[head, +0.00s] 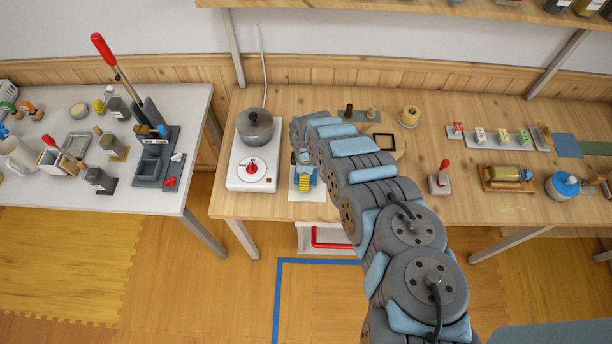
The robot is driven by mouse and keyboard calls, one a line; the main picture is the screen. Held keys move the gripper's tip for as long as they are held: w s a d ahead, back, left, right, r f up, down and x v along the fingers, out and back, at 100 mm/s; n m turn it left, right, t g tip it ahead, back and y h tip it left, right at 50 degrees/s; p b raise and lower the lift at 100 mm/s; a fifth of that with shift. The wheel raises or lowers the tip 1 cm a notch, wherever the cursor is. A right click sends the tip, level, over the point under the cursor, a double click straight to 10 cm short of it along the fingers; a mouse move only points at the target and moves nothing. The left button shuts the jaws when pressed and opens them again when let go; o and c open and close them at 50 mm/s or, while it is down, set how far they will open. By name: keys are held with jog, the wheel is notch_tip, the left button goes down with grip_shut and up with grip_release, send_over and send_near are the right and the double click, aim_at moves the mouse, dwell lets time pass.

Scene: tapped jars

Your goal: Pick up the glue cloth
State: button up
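My arm reaches from the lower right up over the right-hand wooden table, and its far end bends down. My gripper (303,160) is at that end, small and largely hidden by the arm; I cannot tell whether its fingers are apart. Just below it in the picture is a small blue and yellow item (304,183) over a white sheet (304,195). I cannot tell whether the gripper touches this item. No thing can be clearly made out as the glue cloth; part of the table is hidden behind my arm.
A grey pot (255,126) stands on a white burner (251,172) left of the gripper. A pale yellow jar (409,116), a red-handled stamp (440,178) and a wooden cradle (508,179) stand to the right. A white table (130,200) with tools is at left, across a gap.

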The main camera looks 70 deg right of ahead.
jog(key=c, duration=1.3)
jog(key=shift+o, duration=0.2)
jog(key=shift+r, duration=0.15)
jog(key=shift+r, duration=4.85)
